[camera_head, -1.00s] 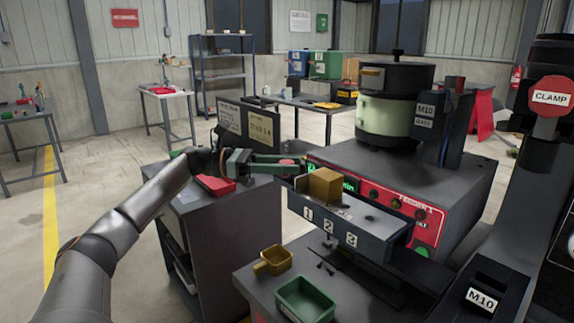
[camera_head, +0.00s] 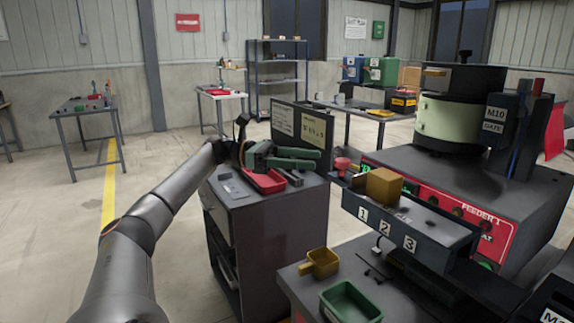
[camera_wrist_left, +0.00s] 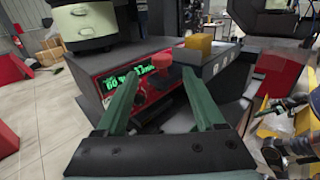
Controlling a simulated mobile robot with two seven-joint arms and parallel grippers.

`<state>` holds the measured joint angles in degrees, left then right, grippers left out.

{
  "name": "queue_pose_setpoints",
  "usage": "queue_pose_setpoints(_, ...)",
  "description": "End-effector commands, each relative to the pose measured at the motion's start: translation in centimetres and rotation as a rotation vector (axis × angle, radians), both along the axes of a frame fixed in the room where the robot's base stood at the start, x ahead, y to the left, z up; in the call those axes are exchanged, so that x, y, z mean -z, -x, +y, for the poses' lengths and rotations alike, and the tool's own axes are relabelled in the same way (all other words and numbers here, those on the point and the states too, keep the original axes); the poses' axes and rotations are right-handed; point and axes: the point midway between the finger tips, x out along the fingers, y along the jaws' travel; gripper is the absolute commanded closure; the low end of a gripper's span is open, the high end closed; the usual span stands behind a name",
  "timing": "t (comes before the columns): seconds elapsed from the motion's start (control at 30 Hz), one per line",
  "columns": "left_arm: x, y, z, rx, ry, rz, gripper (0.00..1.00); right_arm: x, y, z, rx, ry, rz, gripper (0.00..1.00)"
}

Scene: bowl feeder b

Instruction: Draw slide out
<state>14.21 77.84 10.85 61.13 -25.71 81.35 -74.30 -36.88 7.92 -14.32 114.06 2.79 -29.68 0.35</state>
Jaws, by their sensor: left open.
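A red knob (camera_head: 342,164) stands on a small dark plate at the left end of the numbered tray, and I take it for the slide's handle. My left gripper (camera_head: 306,159), with green fingers, is open and empty, to the left of the knob and apart from it in the head view. In the left wrist view the knob (camera_wrist_left: 162,62) shows beyond and between the open fingertips (camera_wrist_left: 163,80). The rest of the slide is hard to make out. A small green and grey form at the wrist view's right edge may be my right gripper; its jaws are unclear.
A yellow block (camera_head: 384,186) sits on the tray (camera_head: 402,232) marked 1, 2, 3, before the feeder (camera_head: 460,180). A yellow scoop (camera_head: 320,263) and green bin (camera_head: 350,303) stand below. A red tray (camera_head: 265,181) and dark panel (camera_head: 300,132) are near my left gripper.

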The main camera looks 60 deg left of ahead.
Motion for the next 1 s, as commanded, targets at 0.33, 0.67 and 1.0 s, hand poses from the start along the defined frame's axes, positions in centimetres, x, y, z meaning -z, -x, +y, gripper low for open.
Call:
queue_pose_setpoints(0.33,-0.1,3.0,3.5,-0.002,0.0,0.0,0.3,-0.4,-1.2,0.3,-0.01,-0.002,-0.025,1.0)
queue_pose_setpoints(0.67,-0.1,3.2,3.7,-0.001,-0.001,-0.001,0.3,-0.4,-1.1,0.3,-0.01,-0.003,-0.024,1.0)
queue_pose_setpoints(1.0,-0.1,3.1,3.7,-0.001,0.0,0.0,0.3,-0.2,-0.9,0.3,-0.009,-0.002,-0.02,1.0)
